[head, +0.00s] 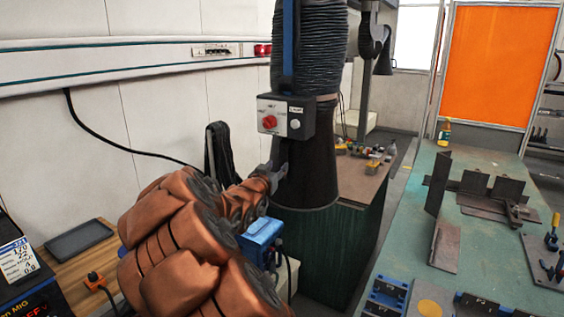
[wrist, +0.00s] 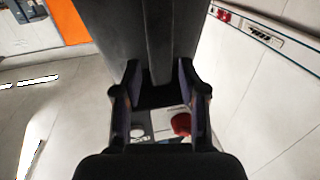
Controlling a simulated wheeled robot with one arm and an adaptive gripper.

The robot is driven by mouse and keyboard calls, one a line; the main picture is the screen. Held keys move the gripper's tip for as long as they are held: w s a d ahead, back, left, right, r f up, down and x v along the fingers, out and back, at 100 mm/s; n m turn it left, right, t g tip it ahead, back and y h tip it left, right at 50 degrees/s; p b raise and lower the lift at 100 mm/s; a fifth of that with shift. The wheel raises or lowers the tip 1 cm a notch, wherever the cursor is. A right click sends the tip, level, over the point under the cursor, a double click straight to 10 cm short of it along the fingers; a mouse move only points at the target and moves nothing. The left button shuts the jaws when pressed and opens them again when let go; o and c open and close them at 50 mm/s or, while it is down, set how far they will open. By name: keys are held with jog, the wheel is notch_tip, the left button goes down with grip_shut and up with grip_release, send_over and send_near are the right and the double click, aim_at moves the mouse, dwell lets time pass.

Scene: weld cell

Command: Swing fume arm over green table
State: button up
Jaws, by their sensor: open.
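The fume arm's dark hood (head: 312,165) hangs from a black ribbed hose (head: 318,45) in the middle of the head view. A grey box with a red knob (head: 287,116) is on its front. The green table (head: 400,235) is to the right of the hood, which hangs beside it. My gripper (head: 275,168) is at the hood's left side, below the box. In the wrist view, my gripper (wrist: 160,75) is open, with the dark hood (wrist: 150,35) in front of and between its fingers. Whether the fingers touch it cannot be told.
Metal plates (head: 475,185) stand and lie on the green table, with a yellow bottle (head: 445,131) at its far end. A dark green cabinet with a brown top (head: 362,178) stands behind the hood. An orange screen (head: 498,65) is at the back. A wooden bench (head: 75,260) is at the left.

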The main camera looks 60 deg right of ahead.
aim_at(282, 162)
jog(key=shift+p+x, duration=0.6)
jog(key=shift+x, duration=1.9)
grip_shut()
